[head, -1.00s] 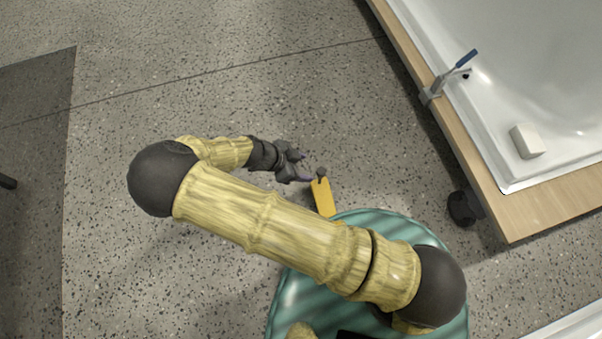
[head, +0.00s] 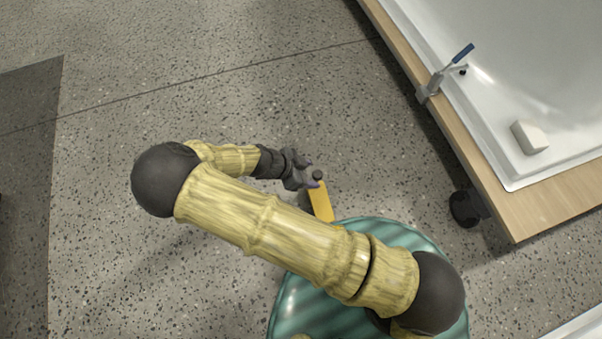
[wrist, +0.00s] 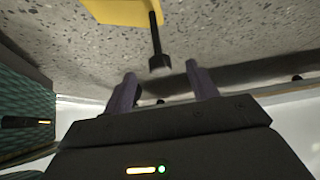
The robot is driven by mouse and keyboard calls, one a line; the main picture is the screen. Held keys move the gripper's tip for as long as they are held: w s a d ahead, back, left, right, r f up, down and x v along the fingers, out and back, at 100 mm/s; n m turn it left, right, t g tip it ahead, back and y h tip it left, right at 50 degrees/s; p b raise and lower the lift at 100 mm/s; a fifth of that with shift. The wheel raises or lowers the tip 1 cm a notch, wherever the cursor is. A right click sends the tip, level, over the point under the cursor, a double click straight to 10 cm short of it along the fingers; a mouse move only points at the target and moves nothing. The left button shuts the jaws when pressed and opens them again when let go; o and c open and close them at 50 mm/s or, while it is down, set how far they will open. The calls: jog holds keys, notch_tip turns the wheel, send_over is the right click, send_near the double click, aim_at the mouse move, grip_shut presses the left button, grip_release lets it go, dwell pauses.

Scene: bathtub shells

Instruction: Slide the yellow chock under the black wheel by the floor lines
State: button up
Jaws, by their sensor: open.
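The yellow chock (head: 321,207) lies on the floor beside my green base, with a dark upright post and knob (head: 317,175) at its far end. In the wrist view the chock (wrist: 125,11) is at the top, and its black knob (wrist: 159,63) shows just beyond and between my fingertips. My gripper (head: 307,176) is open and empty, right at the knob; its two purple fingers also show in the wrist view (wrist: 161,75). I cannot tell whether they touch the knob. The black wheel (head: 465,208) stands under the tub frame's near corner, to the right of the chock.
A white tub shell (head: 510,90) on a wooden frame (head: 545,205) fills the right, with a blue-handled clamp (head: 440,80) on its edge and a white block (head: 529,137) inside. A thin line (head: 200,81) crosses the floor. Floor between chock and wheel looks clear.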

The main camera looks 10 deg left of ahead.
jog(key=shift+x, duration=1.35)
jog(key=shift+r, duration=0.1)
jog(key=c, duration=1.2)
jog(key=shift+r, duration=0.1)
jog(key=shift+c, duration=0.2)
jog(key=shift+r+p, duration=0.4)
jog(key=shift+p, duration=0.05)
